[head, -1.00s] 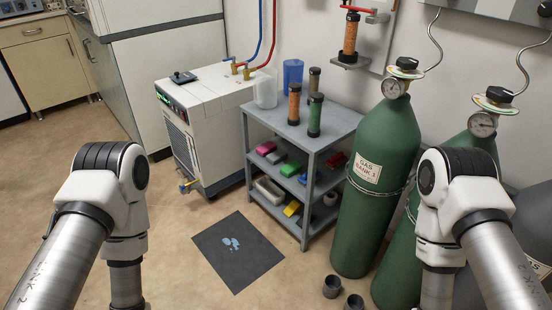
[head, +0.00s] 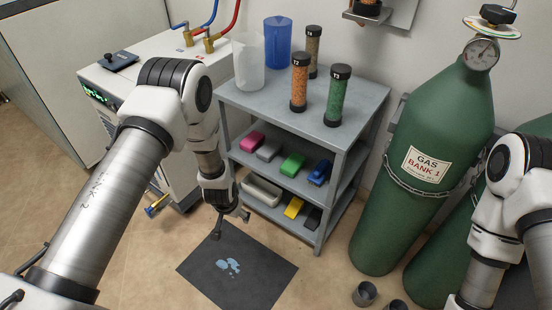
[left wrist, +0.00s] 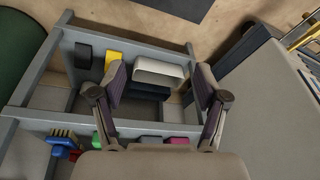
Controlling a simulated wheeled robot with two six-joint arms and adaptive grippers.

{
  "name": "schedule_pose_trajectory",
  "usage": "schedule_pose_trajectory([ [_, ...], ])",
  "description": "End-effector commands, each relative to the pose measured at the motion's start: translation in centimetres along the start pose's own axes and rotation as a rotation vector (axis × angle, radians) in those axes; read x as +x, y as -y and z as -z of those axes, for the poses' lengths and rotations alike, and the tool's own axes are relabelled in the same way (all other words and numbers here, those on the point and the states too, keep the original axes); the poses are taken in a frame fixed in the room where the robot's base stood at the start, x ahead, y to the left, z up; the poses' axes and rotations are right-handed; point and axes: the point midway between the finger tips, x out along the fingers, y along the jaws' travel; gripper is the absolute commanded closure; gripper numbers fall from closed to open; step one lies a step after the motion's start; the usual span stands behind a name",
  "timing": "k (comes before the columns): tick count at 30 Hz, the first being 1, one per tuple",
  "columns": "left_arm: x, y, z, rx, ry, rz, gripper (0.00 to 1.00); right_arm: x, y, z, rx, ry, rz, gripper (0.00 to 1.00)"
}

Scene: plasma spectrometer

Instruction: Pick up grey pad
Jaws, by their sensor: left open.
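The grey pad (head: 269,149) lies on the middle shelf of the grey cart (head: 226,98), between a pink block (head: 252,140) and a green block (head: 292,163). In the left wrist view the grey pad (left wrist: 151,140) is partly hidden behind the gripper body. My left gripper (head: 231,226) points down in front of the cart's left side, apart from the pad. It also shows in the left wrist view (left wrist: 160,82), its fingers spread wide and empty, with a pale bin (left wrist: 162,72) beyond them. My right arm shows at the right, but its gripper is out of frame.
The lower shelf holds the pale bin, a yellow block (head: 294,207) and a dark block (head: 312,217). A blue brush (head: 319,172) lies right of the green block. Beakers and several capped columns stand on top. A gas cylinder (head: 420,180) stands close right; a dark mat (head: 203,266) lies in front.

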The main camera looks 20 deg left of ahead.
Motion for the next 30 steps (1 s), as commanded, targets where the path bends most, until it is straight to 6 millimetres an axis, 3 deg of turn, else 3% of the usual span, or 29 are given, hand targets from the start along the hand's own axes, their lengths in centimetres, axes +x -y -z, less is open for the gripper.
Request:
schedule_pose_trajectory([
  [1, 3.4, -0.1, 5.7, 0.011, -0.076, -0.008, 0.26, 4.4, 0.0, 0.0, 0.0, 0.001, 0.0, 0.6],
  [3, 3.3, -0.3, 13.0, 0.031, -0.156, -0.03, 0.26, 6.6, -0.1, 0.0, 0.001, 0.0, 0.0, 0.6],
  [6, 1.3, -0.8, 20.5, 0.062, -0.243, -0.066, 0.26, 8.6, -0.1, 0.0, 0.001, 0.0, 0.0, 0.6],
  [9, -0.4, -1.2, 24.2, 0.084, -0.287, -0.089, 0.26, 9.3, -0.1, 0.0, 0.001, 0.0, 0.0, 0.6],
  [16, 1.5, -1.6, 25.9, 0.091, -0.298, -0.096, 0.26, 10.3, -0.1, 0.1, 0.0, -0.001, 0.0, 0.6],
  [21, 4.8, -1.7, 26.6, 0.091, -0.298, -0.095, 0.26, 12.8, -0.1, 0.1, 0.0, -0.001, 0.0, 0.6],
  [24, 5.8, -1.9, 27.1, 0.09, -0.298, -0.095, 0.26, 13.3, -0.1, 0.0, 0.0, 0.0, 0.0, 0.6],
  [30, 5.8, -1.9, 27.4, 0.089, -0.297, -0.095, 0.26, 13.2, -0.1, 0.1, 0.0, -0.001, 0.0, 0.6],
])
